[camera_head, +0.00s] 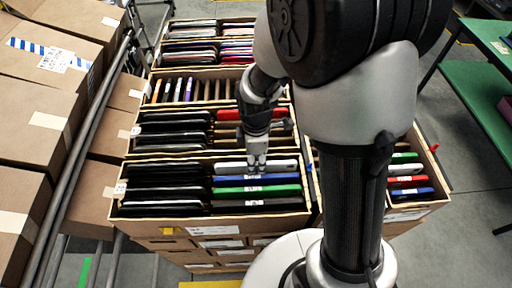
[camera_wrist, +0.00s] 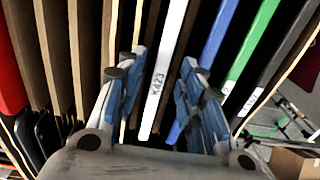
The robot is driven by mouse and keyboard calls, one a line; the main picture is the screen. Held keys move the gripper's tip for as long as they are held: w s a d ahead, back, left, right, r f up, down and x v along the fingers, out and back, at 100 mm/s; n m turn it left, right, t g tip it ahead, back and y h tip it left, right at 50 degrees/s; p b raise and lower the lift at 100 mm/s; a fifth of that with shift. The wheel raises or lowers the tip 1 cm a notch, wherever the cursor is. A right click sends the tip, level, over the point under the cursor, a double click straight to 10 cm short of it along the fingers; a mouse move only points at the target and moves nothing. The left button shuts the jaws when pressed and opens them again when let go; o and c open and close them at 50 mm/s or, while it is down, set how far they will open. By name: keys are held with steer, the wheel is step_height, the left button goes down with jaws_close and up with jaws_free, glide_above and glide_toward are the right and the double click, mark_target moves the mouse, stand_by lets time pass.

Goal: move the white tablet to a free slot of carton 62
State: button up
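A white tablet (camera_wrist: 167,62) stands on edge in a carton slot, with a label reading something like K423. It also shows in the head view (camera_head: 285,165) in the nearest carton (camera_head: 270,215), partly hidden by my gripper. My gripper (camera_wrist: 160,95) is open, with blue-padded fingers on either side of the tablet. Gaps show between the fingers and the tablet. In the head view my gripper (camera_head: 257,168) points down at this carton's back row. I cannot read which carton is number 62.
A blue tablet (camera_head: 231,179), a green tablet (camera_head: 232,190) and a dark one lie in front of the white one. Dark tablets fill the carton's left half. A carton behind (camera_head: 195,72) has several bare slots. My arm hides part of the right carton (camera_head: 436,190).

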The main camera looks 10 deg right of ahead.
step_height(320, 180, up, 11)
steer(key=shift+f, duration=0.15)
step_height(320, 180, up, 7)
steer(key=p, duration=0.5)
steer(key=shift+p, duration=0.35)
stand_by(0.3)
